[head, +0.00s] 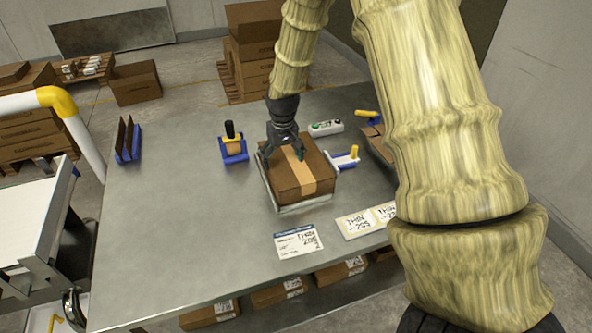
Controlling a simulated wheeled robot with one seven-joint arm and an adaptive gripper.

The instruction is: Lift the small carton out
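A brown carton (316,180) with a tan tape strip sits on a pale metal platform (307,203) on the grey bench. Nothing shows between the fingers. I cannot tell whether the fingertips touch the carton.
A blue tape dispenser (234,153) stands left of the carton. A blue-and-white tool (346,160) and a white control box (325,128) are close on the right. Labels (298,241) lie in front.

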